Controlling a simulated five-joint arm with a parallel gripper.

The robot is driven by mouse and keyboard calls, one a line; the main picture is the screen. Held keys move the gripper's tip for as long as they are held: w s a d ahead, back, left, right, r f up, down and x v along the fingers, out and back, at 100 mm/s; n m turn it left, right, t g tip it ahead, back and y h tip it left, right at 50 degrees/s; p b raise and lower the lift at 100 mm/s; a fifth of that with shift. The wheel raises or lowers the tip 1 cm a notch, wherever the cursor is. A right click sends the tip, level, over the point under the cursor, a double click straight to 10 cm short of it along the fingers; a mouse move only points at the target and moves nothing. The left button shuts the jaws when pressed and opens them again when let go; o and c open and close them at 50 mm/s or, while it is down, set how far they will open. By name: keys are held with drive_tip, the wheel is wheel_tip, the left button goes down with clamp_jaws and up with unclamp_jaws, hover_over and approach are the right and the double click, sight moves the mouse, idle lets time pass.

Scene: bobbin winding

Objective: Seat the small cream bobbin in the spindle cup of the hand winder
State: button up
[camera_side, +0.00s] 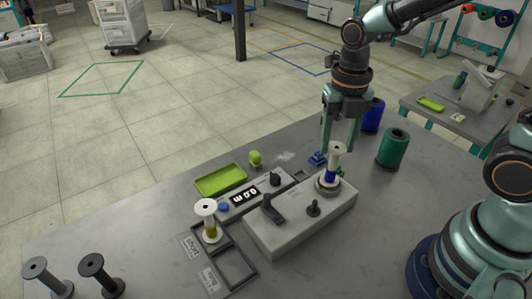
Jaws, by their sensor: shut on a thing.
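The small cream bobbin (337,151), with a blue band low on it, stands upright at the spindle cup (327,187) on the right end of the grey hand winder (290,224). Its lower end meets the cup in the picture; I cannot tell whether it is fully down inside. My gripper (337,145) comes down from above with its fingers around the bobbin and is shut on it. The fingertips are partly hidden behind the bobbin.
Another cream bobbin (207,208) with yellow thread stands at a dark frame tray (237,287) on the left. Two dark spools (92,264) are at front left. A green tray (220,180) lies behind the winder.

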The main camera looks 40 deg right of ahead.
drive_tip(key=shift+f, duration=0.55)
idle(0.4)
drive_tip(key=o, duration=1.1)
drive_tip(key=shift+c, duration=0.2)
drive_tip(key=shift+r, duration=3.5)
